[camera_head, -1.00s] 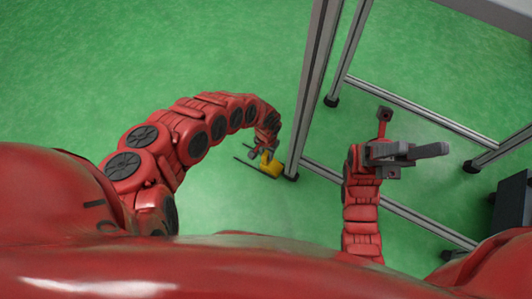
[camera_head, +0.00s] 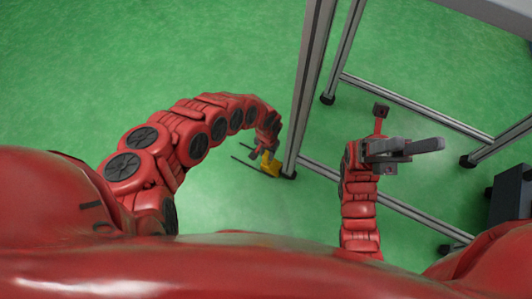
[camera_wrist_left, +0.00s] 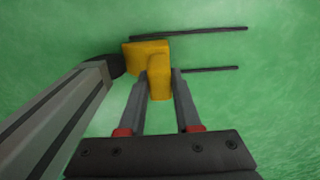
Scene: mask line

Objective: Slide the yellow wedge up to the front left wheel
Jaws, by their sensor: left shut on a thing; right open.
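The yellow wedge (camera_head: 270,167) stands on the green floor by the foot of the nearest metal post. My left gripper (camera_head: 263,155) reaches down to it. In the left wrist view my left gripper (camera_wrist_left: 159,80) is shut on the upright part of the wedge (camera_wrist_left: 148,52). The dark wheel (camera_wrist_left: 114,66) at the foot of the post is right beside the wedge's left end; I cannot tell whether they touch. The wheel also shows in the head view (camera_head: 289,175). My right gripper (camera_head: 425,147) is open and empty, well to the right, above the frame's lower bar.
The metal post (camera_head: 306,90) rises close beside my left gripper. Two dark strips (camera_wrist_left: 205,34) run along the floor on either side of the wedge. A lower bar (camera_head: 405,213) and a dark box (camera_head: 511,195) are at right. The floor at left is clear.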

